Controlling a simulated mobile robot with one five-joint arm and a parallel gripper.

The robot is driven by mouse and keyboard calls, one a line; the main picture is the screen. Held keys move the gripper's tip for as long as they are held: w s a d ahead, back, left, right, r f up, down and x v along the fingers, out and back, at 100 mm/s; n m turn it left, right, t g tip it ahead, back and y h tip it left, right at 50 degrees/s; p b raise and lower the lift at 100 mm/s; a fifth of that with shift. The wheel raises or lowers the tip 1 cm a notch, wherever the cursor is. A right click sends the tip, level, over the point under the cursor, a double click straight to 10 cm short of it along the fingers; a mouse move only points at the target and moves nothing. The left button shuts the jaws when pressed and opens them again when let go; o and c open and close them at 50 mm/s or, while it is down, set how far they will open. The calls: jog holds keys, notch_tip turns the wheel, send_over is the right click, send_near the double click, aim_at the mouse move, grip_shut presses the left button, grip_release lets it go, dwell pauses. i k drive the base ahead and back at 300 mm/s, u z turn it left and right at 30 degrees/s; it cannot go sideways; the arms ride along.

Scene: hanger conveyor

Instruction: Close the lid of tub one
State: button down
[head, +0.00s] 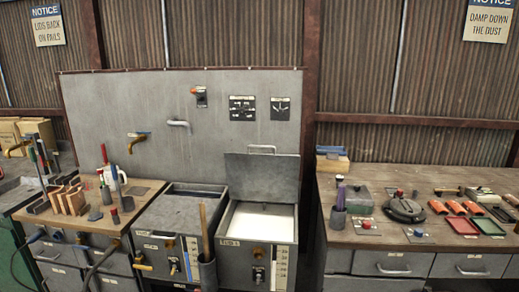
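Two grey metal tubs stand side by side below a grey back panel. The right tub (224,222) is open, with pale white content showing inside. Its flat grey lid (262,178) stands raised at the back edge, with a bar handle (262,149) along its top. The left tub (160,218) has a grey top with a dark strip toward the back; I cannot tell whether it is open or covered. The small front labels are too blurred to tell for sure which is tub one. My gripper is not in view.
A wooden-topped bench (135,190) with tools stands left. A dark holder (207,272) with a wooden stick stands before the tubs' join. A right-hand workbench (345,238) carries a purple-topped bottle, a dark round device and trays. The air above the open tub looks clear.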

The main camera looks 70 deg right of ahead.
aim_at(255, 177)
jog(key=z, duration=0.5)
jog(key=i, duration=0.95)
jog(key=u, duration=0.05)
